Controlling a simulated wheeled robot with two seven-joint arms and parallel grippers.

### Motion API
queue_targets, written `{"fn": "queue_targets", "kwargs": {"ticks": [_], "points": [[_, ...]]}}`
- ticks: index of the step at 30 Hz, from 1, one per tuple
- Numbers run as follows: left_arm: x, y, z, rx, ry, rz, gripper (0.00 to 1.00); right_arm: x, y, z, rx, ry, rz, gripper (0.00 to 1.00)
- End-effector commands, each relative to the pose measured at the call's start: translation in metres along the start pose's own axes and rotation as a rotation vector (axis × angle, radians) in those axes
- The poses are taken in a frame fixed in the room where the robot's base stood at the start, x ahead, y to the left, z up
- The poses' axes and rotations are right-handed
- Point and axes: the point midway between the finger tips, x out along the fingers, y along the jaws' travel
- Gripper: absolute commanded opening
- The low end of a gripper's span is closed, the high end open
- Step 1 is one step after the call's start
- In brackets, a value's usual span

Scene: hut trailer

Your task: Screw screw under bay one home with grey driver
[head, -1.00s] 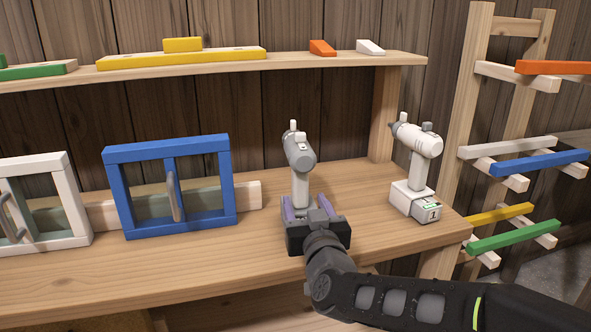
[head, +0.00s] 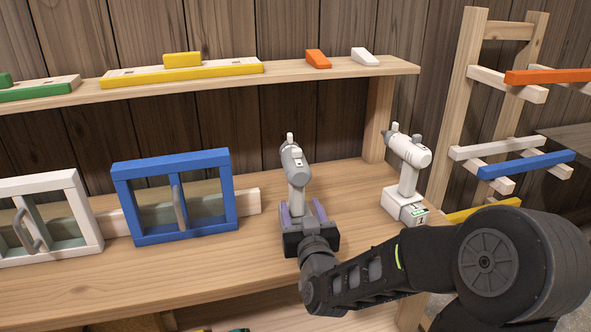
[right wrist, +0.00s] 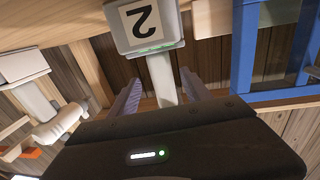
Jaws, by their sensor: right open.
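The grey driver (head: 296,162) stands upright on the workbench, with a grey head and pale handle. My right gripper (head: 304,212) is open at its handle, low down. In the right wrist view the two purple-grey fingers (right wrist: 163,92) stand on either side of the pale handle (right wrist: 161,76), with gaps visible. That view is upside down and shows the driver's base block (right wrist: 142,26) marked 2. A white driver (head: 408,150) stands to the right on its own block (head: 403,207). The screw and bay one cannot be made out. My left gripper is not in view.
A blue framed window (head: 125,200) and a white one (head: 88,222) stand on the bench (head: 190,262) at left. A shelf (head: 290,77) with coloured blocks runs above. A wooden rack (head: 457,110) with coloured bars stands at right.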

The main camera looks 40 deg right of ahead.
Motion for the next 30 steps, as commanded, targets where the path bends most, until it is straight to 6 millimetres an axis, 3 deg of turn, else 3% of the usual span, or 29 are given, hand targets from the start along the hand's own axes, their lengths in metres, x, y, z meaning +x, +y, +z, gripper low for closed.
{"fn": "queue_targets", "kwargs": {"ticks": [1,5,19,30], "points": [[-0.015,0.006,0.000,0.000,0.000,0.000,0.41,0.000,-0.001,-0.006,-0.002,-0.005,-0.005,0.56],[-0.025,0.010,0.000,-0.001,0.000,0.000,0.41,0.001,-0.002,-0.004,0.003,-0.001,-0.014,0.56],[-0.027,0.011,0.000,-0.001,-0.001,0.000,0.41,0.002,-0.003,-0.001,0.006,0.003,-0.019,0.56],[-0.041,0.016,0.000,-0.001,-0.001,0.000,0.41,0.048,-0.004,-0.004,0.006,0.003,-0.019,0.56]]}}
